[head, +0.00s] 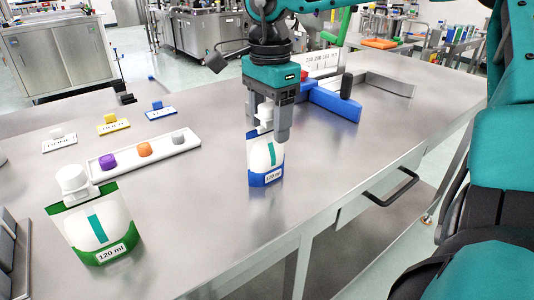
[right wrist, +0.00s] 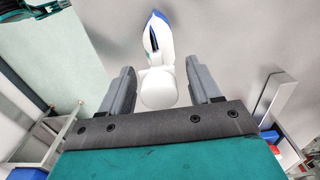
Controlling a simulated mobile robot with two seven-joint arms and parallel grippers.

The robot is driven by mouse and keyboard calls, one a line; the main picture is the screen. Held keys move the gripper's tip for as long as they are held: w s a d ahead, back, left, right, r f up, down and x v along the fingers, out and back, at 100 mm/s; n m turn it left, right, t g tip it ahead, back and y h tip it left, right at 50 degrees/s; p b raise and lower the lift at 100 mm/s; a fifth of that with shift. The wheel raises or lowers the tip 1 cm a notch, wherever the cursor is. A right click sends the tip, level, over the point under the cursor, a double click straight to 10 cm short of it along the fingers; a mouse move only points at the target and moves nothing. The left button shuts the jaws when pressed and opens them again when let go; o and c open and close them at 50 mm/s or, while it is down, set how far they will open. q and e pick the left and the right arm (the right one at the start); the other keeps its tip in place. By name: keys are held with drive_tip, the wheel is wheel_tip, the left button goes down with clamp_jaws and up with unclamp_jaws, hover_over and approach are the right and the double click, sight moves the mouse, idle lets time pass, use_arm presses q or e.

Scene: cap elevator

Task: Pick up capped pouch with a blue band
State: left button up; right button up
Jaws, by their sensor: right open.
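The pouch with a blue band (head: 265,160) stands upright on the steel table in the middle of the head view. It is white with a "120 ml" label and a white cap (head: 265,114). My right gripper (head: 268,128) is open and points down at the top of this pouch, one finger partly covering it. In the right wrist view, the white cap (right wrist: 159,90) sits between the two open fingers (right wrist: 160,72), with a gap on each side. The pouch body (right wrist: 158,42) extends beyond the fingertips. My left gripper is not in view.
A capped pouch with a green band (head: 95,225) stands at front left. A white tray (head: 190,146) holds purple, orange and grey caps. Small coloured label stands (head: 112,124) are behind it. A blue fixture (head: 335,104) stands right of my gripper. The table's front edge is close.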

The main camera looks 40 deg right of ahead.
wheel_tip(320, 180, down, 3)
drive_tip(key=shift+r, duration=0.15)
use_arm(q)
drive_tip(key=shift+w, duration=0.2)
use_arm(e)
drive_tip(key=shift+c, duration=0.3)
drive_tip(key=c, duration=0.8)
drive_tip(key=shift+r, duration=0.1)
drive_tip(key=shift+c, duration=1.2)
use_arm(q)
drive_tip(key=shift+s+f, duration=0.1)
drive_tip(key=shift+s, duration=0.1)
drive_tip(key=p, duration=0.1)
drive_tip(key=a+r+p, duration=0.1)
drive_tip(key=p, duration=0.1)
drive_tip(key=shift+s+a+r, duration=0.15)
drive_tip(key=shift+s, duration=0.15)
use_arm(e)
wheel_tip(320, 180, up, 20)
